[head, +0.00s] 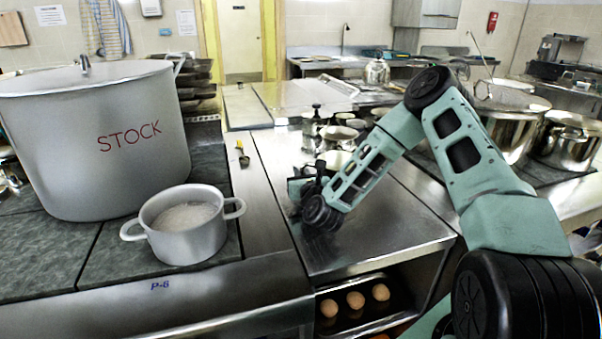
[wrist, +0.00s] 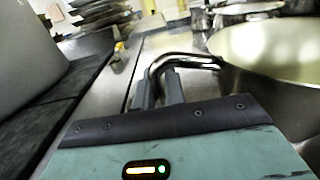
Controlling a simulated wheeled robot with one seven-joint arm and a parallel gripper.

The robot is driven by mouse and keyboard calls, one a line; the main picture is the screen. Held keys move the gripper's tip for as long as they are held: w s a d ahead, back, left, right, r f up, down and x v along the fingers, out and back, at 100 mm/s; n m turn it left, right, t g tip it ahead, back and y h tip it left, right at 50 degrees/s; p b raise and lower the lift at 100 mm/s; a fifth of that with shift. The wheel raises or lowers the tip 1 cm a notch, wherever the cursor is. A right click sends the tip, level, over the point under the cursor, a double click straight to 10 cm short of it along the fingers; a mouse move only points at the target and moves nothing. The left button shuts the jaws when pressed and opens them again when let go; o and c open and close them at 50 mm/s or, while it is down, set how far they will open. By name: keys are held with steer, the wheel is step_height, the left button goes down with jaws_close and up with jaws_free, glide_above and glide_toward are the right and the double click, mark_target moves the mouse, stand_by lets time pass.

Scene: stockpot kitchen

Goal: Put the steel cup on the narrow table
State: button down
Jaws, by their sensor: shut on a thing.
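My gripper (wrist: 160,88) is shut on the curved metal handle of the steel cup (wrist: 275,50). The cup's wide, pale round top fills the right of the wrist view. In the head view my gripper (head: 309,186) is over the steel-topped table, with its fingers mostly hidden by my wrist. A pale round cup top (head: 337,159) shows just behind my wrist there; most of its body is hidden. The steel-topped table (head: 400,232), which seems to be the narrow table, runs right of the stove. I cannot tell whether the cup touches it.
A big STOCK pot (head: 90,140) and a small two-handled pot (head: 185,240) stand on the stove at left. Steel pots (head: 568,147) stand at right. Several metal vessels (head: 312,122) crowd behind my gripper. Eggs (head: 355,299) lie on a shelf below. The table's front top is clear.

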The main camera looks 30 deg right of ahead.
steer(key=c, duration=1.5)
jaws_free()
steer(key=shift+f, duration=0.1)
steer(key=shift+o, duration=0.2)
steer(key=shift+r+p, duration=0.25)
steer(key=shift+p, duration=0.05)
steer(key=b+v, duration=0.1)
steer(key=v, duration=0.4)
steer(key=b+v, duration=0.1)
steer(key=v, duration=0.4)
steer(key=shift+s+a+f, duration=0.1)
steer(key=shift+s+f, duration=0.1)
steer(key=shift+s, duration=0.05)
steer(key=shift+s+a+r, duration=0.1)
steer(key=shift+s+a, duration=0.1)
steer(key=shift+s, duration=0.5)
